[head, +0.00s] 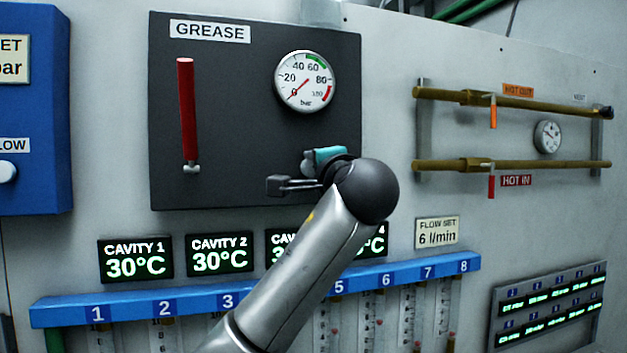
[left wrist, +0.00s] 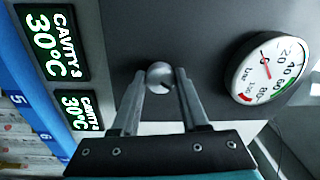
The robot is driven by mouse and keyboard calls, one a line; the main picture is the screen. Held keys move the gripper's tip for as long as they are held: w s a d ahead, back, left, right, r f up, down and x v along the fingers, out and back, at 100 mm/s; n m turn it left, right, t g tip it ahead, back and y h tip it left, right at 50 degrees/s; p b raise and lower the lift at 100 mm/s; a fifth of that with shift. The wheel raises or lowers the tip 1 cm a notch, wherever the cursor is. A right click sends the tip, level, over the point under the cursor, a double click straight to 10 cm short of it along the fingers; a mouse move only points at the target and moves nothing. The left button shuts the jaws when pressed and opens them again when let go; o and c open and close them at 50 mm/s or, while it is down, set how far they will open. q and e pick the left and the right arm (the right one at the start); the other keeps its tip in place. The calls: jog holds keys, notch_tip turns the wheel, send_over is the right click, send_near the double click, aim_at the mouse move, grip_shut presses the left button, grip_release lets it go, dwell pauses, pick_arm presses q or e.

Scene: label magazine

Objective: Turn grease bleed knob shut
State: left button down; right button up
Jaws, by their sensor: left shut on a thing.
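The grease bleed knob (left wrist: 160,75) is a small round silver knob on the dark grease panel (head: 225,90). In the left wrist view it sits between the fingertips of my left gripper (left wrist: 160,80), which is shut on it. In the head view my left gripper (head: 311,163) is at the lower right of the panel, and the gripper and wrist mostly hide the knob. A dark slot-like mark shows on the knob face. The pressure gauge (head: 304,81) above has its red needle near 0; it also shows in the left wrist view (left wrist: 270,68). My right gripper is not in view.
A red lever (head: 187,112) stands upright on the panel's left. Cavity displays (head: 135,258) and a blue numbered rail (head: 180,307) lie below, partly behind my left arm. Brass hot-water pipes (head: 530,104) stick out at right. A blue box (head: 35,110) is at far left.

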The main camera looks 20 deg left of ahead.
pick_arm(q)
jog(key=shift+w+d+f+n+y+b, duration=0.1)
jog(key=shift+n+y+b, duration=0.35)
jog(key=shift+n, duration=1.5)
jog(key=shift+f+n+y+b, duration=0.1)
jog(key=shift+n+b, duration=0.65)
jog(key=shift+n, duration=1.2)
jog(key=shift+r, duration=0.1)
jog(key=shift+c, duration=2.1)
grip_release()
jog(key=b+v, duration=0.4)
jog(key=v, duration=1.1)
jog(key=shift+r, duration=0.35)
jog(key=shift+d, duration=0.15)
